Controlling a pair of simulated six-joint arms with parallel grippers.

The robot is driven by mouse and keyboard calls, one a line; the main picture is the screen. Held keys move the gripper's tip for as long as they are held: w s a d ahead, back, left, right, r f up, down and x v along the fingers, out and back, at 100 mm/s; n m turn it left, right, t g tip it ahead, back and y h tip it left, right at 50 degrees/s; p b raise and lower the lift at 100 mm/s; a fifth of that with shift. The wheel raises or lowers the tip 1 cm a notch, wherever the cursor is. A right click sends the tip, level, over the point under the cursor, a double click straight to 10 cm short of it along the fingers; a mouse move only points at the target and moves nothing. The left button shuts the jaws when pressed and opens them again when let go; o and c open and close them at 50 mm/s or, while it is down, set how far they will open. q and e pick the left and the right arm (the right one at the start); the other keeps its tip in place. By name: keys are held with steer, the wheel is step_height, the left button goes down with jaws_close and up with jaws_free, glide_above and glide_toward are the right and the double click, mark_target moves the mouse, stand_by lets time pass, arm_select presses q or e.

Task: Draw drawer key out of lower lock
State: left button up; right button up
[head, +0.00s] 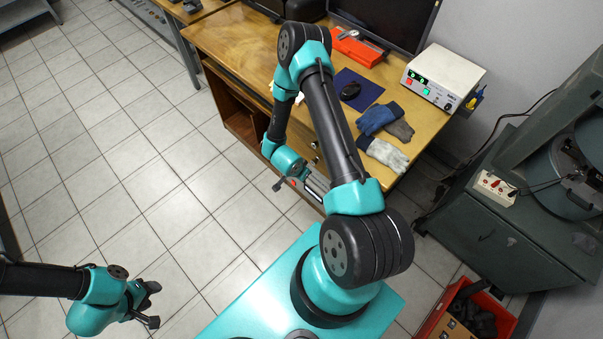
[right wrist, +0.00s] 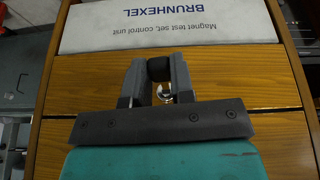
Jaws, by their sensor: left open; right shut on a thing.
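My right gripper (right wrist: 159,72) is shut on the dark head of the drawer key (right wrist: 159,68) in the right wrist view, in front of a wooden drawer front (right wrist: 80,98). A small shiny metal part (right wrist: 162,93) shows between the fingers, just below the key head. I cannot tell whether it is the lock or part of the key, or how deep the key sits. In the head view my right arm reaches to the desk's drawer side and hides most of that spot. My left gripper (head: 152,304) is open and empty over the floor at lower left.
A white panel lettered BRUNHEXEL (right wrist: 165,25) lies beyond the fingers. Tiled floor (head: 110,180) at left is clear.

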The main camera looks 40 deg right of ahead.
steer(key=shift+a, duration=0.1)
steer(key=a+r, duration=0.1)
steer(key=a, duration=0.1)
steer(key=a+r, duration=0.2)
stand_by(0.9)
steer(key=shift+d+r, duration=0.1)
